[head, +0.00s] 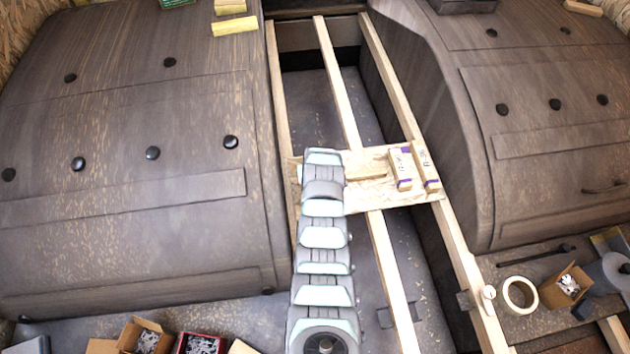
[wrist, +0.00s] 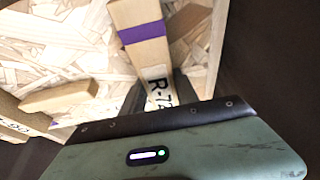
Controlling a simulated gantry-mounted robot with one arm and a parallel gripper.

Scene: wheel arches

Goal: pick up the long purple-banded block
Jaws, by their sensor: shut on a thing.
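A long tan block (wrist: 140,30) with a purple band and a white label reading "R-7…" shows in the wrist view. My gripper (wrist: 152,98) is shut on its near, labelled end, with dark fingers along its sides. The block's far end runs out of the top of the picture. In the head view my arm hides the fingers and this block. Two other blocks with purple marks and lettering, a left one (head: 400,168) and a right one (head: 426,166), lie on the chipboard tray (head: 372,197) at its right side.
A short plain block (wrist: 58,97) lies left of the held block; it also shows in the head view (head: 366,173). The tray rests across wooden rails (head: 395,275) between two wheel arches (head: 120,120). A tape roll (head: 520,293) and small boxes (head: 145,337) stand in front.

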